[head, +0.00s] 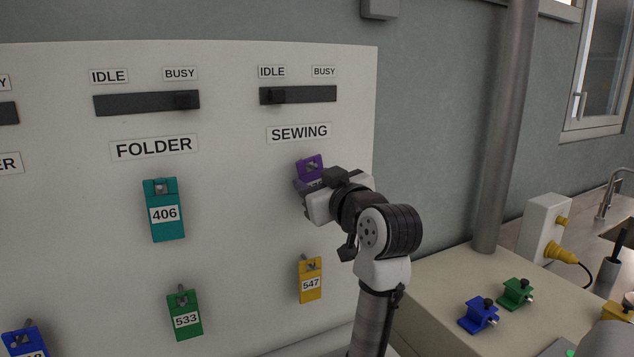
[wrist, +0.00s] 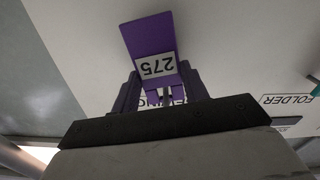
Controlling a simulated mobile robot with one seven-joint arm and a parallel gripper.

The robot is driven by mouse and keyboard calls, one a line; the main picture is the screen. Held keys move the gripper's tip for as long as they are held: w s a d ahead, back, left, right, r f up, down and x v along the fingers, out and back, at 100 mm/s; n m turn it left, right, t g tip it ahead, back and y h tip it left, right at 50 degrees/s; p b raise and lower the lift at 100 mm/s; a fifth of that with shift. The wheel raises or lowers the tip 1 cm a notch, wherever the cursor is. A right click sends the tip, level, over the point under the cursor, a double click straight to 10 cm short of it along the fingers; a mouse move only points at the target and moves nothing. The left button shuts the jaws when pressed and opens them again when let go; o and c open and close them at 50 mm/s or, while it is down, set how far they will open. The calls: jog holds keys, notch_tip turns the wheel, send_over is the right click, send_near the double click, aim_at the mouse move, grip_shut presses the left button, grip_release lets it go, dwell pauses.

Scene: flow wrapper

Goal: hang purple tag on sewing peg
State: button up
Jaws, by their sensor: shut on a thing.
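The purple tag (head: 309,163), with a white label reading 275, is at the board under the SEWING sign (head: 299,133). It also shows in the wrist view (wrist: 148,36), between the dark fingers. My gripper (head: 304,191) is shut on it, with the fingers (wrist: 158,92) on either side near the label. In the head view a small grey piece, seemingly the sewing peg (head: 312,166), shows at the tag's upper part. I cannot tell whether it passes through the tag's hole. The gripper hides the tag's lower part.
A yellow tag 547 (head: 311,280) hangs below on the board. A teal tag 406 (head: 164,227) and a green tag 533 (head: 185,302) hang to the left. Above is a slider (head: 318,94) at IDLE.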

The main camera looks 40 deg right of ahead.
jog(key=o, duration=1)
jog(key=shift+o, duration=0.2)
jog(key=b+v, duration=0.5)
jog(key=v, duration=0.8)
jog(key=shift+s, duration=0.4)
jog(key=shift+f, duration=0.1)
